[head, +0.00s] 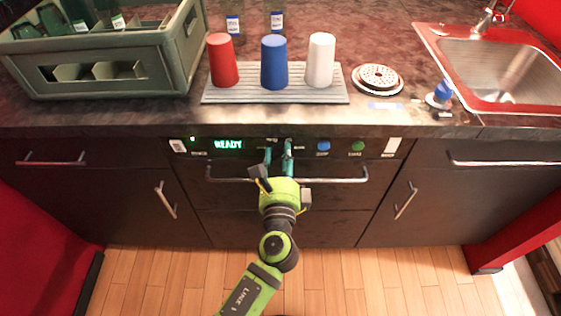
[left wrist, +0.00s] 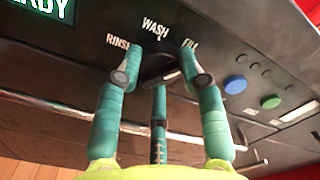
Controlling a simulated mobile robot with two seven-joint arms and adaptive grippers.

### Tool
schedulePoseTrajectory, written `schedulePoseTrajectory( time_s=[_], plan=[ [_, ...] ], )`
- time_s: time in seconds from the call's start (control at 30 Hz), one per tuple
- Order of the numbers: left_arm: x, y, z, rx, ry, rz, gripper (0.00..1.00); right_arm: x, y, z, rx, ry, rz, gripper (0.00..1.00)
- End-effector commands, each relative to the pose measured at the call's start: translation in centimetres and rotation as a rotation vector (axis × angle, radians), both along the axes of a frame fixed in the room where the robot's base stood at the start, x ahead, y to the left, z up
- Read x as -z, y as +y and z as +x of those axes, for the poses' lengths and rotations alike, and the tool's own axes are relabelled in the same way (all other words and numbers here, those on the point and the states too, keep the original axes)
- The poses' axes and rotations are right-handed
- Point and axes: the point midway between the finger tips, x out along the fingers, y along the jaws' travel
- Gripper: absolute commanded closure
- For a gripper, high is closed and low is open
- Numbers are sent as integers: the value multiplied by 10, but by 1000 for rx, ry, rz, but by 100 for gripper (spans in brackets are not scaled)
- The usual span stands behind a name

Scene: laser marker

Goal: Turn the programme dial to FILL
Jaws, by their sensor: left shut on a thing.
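The programme dial (left wrist: 157,66) is a dark knob on the black machine panel, with RINSE printed at its left, WASH above and FILL at its right. My left gripper (head: 278,152), green with teal fingers, reaches up to the panel and is shut on the dial. In the left wrist view its fingers (left wrist: 158,70) stand on both sides of the dial, with a third below. They hide parts of the dial, and I cannot tell for sure which word it points to. My right gripper is not in view.
The display (head: 228,144) reads READY. A blue button (head: 323,146) and a green button (head: 358,146) sit right of the dial. A bar handle (head: 330,180) runs below. Red, blue and white cups stand on a ribbed mat (head: 222,97) above, beside a crate (head: 110,77) and a sink (head: 500,60).

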Motion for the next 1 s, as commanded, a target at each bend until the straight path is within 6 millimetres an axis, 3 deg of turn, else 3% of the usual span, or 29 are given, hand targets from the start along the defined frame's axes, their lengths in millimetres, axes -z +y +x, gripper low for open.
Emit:
schedulePoseTrajectory(
  time_s=[0.3, 0.77, 0.8, 0.83, 1.0],
  plan=[
    [-7, 5, 3, -12, -16, -92, 93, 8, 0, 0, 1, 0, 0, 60],
    [-8, 6, 3, -15, -17, -101, 93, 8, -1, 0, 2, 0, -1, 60],
    [-8, 6, 3, -15, -17, -101, 49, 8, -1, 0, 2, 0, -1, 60],
    [-8, 6, 3, -15, -17, -101, 37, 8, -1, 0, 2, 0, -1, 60],
    [-5, 4, 2, -11, -11, -101, 37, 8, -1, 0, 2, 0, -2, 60]
  ],
)
